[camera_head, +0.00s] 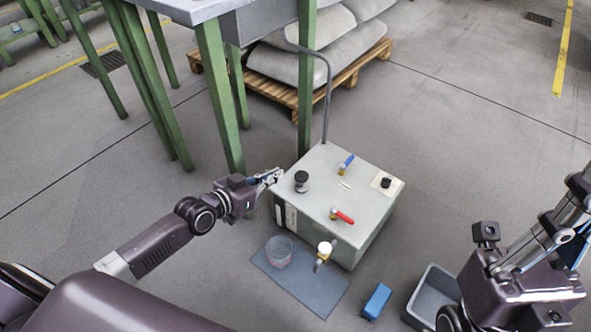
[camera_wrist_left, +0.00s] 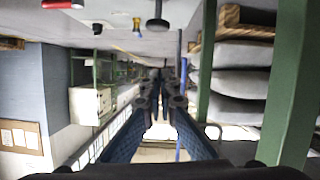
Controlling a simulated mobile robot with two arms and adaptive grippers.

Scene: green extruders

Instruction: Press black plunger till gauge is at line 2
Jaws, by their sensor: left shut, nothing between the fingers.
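A grey box (camera_head: 355,225) stands on the floor. Near its left corner rises a round black-topped part (camera_head: 301,181). A black knob (camera_head: 387,183) sits on a white plate near its right corner. I cannot tell which one is the plunger. Thin pale marks (camera_head: 344,185) lie mid-top; no gauge reading is legible. My left gripper (camera_head: 273,176) is shut and empty, just left of the round part and apart from it. In the upside-down left wrist view, the fingers (camera_wrist_left: 160,95) point ahead, with the black part (camera_wrist_left: 157,15) above. My right gripper (camera_head: 565,235) shows partly at the right.
Blue (camera_head: 347,162) and red (camera_head: 343,215) valve handles stand on the box. In front are a blue-grey mat (camera_head: 318,296) with a clear beaker (camera_head: 278,252), a blue block (camera_head: 376,301) and a grey bin (camera_head: 432,290). Green table legs (camera_head: 220,95) stand behind.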

